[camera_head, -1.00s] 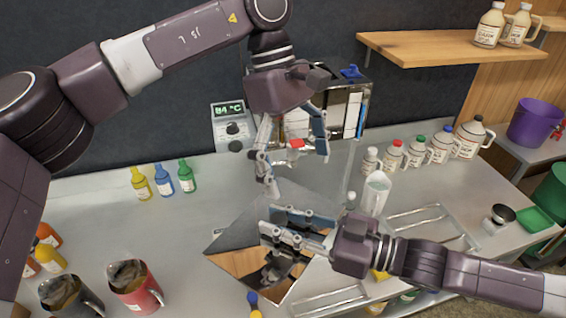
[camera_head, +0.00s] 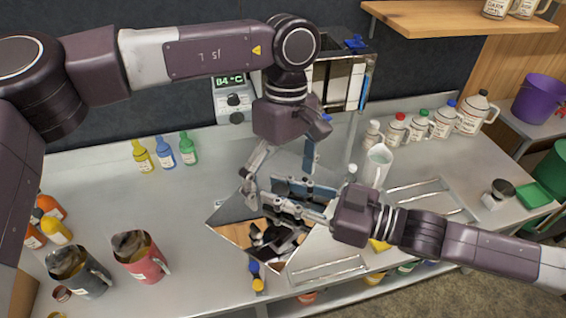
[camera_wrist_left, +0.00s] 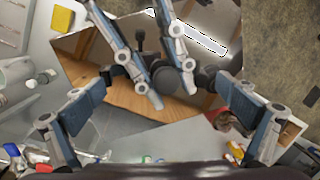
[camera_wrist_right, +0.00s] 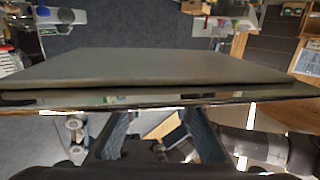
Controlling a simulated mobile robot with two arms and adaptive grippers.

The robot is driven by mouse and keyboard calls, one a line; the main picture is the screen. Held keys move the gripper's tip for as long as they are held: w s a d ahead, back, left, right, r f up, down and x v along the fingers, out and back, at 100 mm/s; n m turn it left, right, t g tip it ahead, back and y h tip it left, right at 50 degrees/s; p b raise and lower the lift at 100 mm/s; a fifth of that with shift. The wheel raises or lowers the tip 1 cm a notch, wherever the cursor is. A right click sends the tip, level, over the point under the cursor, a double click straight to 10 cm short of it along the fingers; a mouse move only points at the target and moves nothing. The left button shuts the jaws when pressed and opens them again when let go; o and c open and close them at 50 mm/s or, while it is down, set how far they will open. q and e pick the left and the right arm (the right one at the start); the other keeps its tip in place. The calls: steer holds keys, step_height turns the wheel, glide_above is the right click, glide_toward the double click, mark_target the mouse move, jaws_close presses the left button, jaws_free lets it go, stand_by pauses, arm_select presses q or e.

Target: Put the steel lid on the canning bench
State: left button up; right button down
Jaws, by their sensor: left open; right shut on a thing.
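The steel lid (camera_head: 238,232) is a square, mirror-bright plate held tilted above the bench in the head view. My right gripper (camera_head: 284,197) is shut on the lid. The lid fills the right wrist view nearly edge-on (camera_wrist_right: 150,68), between the fingers. My left gripper (camera_head: 280,178) is open and empty just above the lid and the right gripper. In the left wrist view its fingers are spread either side of the lid (camera_wrist_left: 130,95) and my right gripper (camera_wrist_left: 150,85). I cannot tell whether it touches the lid. The steel bench (camera_head: 190,215) lies below.
Two pitchers, dark (camera_head: 82,275) and red (camera_head: 142,262), stand at front left. Small coloured bottles (camera_head: 165,152) stand at the back. White jugs (camera_head: 442,125) and a pitcher (camera_head: 376,165) stand right. A steel machine (camera_head: 340,85) stands behind my grippers. The left-middle bench is clear.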

arm_select(q)
steer(key=shift+s+f, duration=0.1)
steer(key=shift+f, duration=0.5)
steer(key=c, duration=2.2)
steer(key=o, duration=2.2)
step_height(320, 180, up, 12)
steer(key=w, duration=0.2)
steer(key=shift+d, duration=0.25)
